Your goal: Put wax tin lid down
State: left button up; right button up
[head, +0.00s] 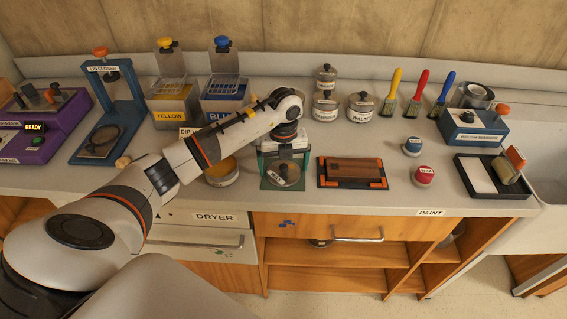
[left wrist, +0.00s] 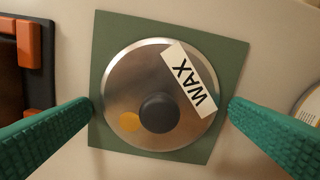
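The wax tin lid (left wrist: 140,85) is a round metal disc with a dark knob, a WAX label and an orange dot. It lies knob up on a square green mat (left wrist: 108,35), and it also shows in the head view (head: 283,177). My left gripper (head: 283,166) is above the mat. Its teal fingers (left wrist: 160,104) stand on either side of the lid, open, with a small gap at each side. An open tin with yellowish contents (head: 222,172) stands left of the mat; its rim shows in the left wrist view (left wrist: 309,104). My right gripper is not in view.
A brown block in an orange-cornered holder (head: 352,172) lies close right of the mat. Yellow (head: 172,105) and blue (head: 224,100) dip tanks and several lidded tins (head: 326,104) stand behind. Small blue-topped (head: 412,147) and red-topped (head: 423,176) jars are further right.

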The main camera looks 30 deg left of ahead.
aim_at(284, 165)
pick_arm(q)
jog(key=shift+r, duration=0.1)
jog(key=shift+r, duration=0.2)
notch_tip(284, 165, up, 12)
jog(key=b, duration=0.1)
jog(key=shift+f+b, duration=0.15)
jog(key=shift+b, duration=0.25)
